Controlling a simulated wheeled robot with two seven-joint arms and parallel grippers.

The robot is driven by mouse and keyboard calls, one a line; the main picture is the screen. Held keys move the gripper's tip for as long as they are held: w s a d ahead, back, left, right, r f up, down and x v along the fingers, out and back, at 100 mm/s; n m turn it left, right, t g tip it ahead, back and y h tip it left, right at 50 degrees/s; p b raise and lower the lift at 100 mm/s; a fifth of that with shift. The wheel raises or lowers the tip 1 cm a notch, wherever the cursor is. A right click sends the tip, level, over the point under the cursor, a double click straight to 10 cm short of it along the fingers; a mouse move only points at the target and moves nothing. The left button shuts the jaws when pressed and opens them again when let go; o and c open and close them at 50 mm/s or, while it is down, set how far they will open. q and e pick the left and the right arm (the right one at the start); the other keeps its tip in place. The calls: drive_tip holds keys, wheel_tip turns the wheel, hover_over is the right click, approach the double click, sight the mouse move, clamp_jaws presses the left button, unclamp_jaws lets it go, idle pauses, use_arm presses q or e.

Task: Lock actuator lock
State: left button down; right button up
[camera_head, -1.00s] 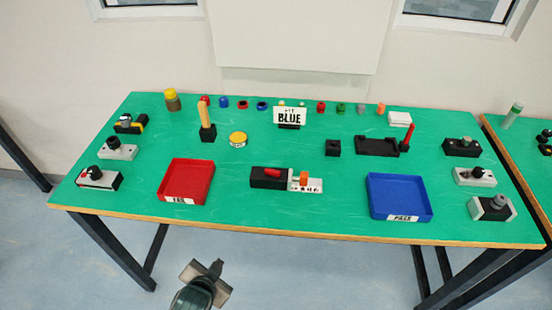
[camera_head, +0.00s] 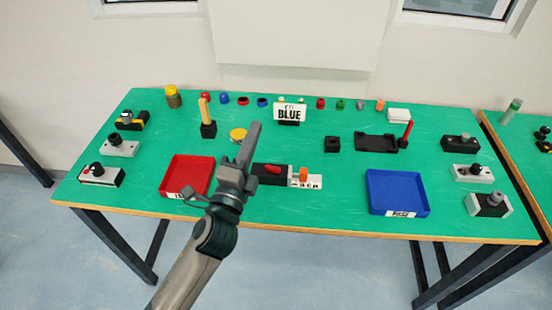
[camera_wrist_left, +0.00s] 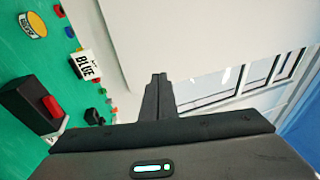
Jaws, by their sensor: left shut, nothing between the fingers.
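A black block (camera_head: 265,181) with a red lever (camera_head: 272,168) on top sits at the middle of the green table. A small white base with dark markings (camera_head: 313,182) and an orange piece (camera_head: 303,175) joins its right side. I take this to be the actuator and lock; whether it is locked I cannot tell. My left gripper (camera_head: 254,130) is shut and empty, raised over the table, its fingers pointing up and away. It hides the block's left end. In the left wrist view the fingers (camera_wrist_left: 158,80) are together, and the black block (camera_wrist_left: 27,105) shows at left. My right gripper is not in view.
A red tray (camera_head: 180,175) lies left of the arm and a blue tray (camera_head: 400,192) to the right. A BLUE sign (camera_head: 289,112) and a yellow tin (camera_head: 238,135) stand behind. Switch boxes line both table sides. The green surface between block and blue tray is clear.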

use_arm(q)
drive_tip(key=s+d+r+m+g+h, duration=0.2)
drive_tip(key=d+r+m+g+h, duration=0.25)
drive_tip(key=d+m+h, duration=0.55)
drive_tip(key=s+d+r+m+g+h, duration=0.25)
drive_tip(key=d+r+m+h, duration=0.4)
drive_tip(key=m, duration=0.75)
drive_tip(key=s+d+f+m+g+y, duration=0.3)
drive_tip(key=d+f+m+g, duration=0.55)
drive_tip(key=m+g, duration=0.75)
drive_tip(key=w+a+f+m+t+y, duration=0.35)
drive_tip(key=w+f+m+y, duration=0.25)
drive_tip(key=f+m+y, duration=0.3)
drive_tip(key=w+a+m+t+y, duration=0.1)
drive_tip(key=w+a+y, duration=0.3)
drive_tip(key=a, duration=0.4)
drive_tip(key=w+a+f+m+t+y, duration=0.1)
drive_tip(key=w+a+m+t+y, duration=0.1)
drive_tip(key=w+a+m+y, duration=0.2)
drive_tip(key=w+a, duration=0.3)
drive_tip(key=a, duration=0.2)
drive_tip(key=shift+f, duration=0.15)
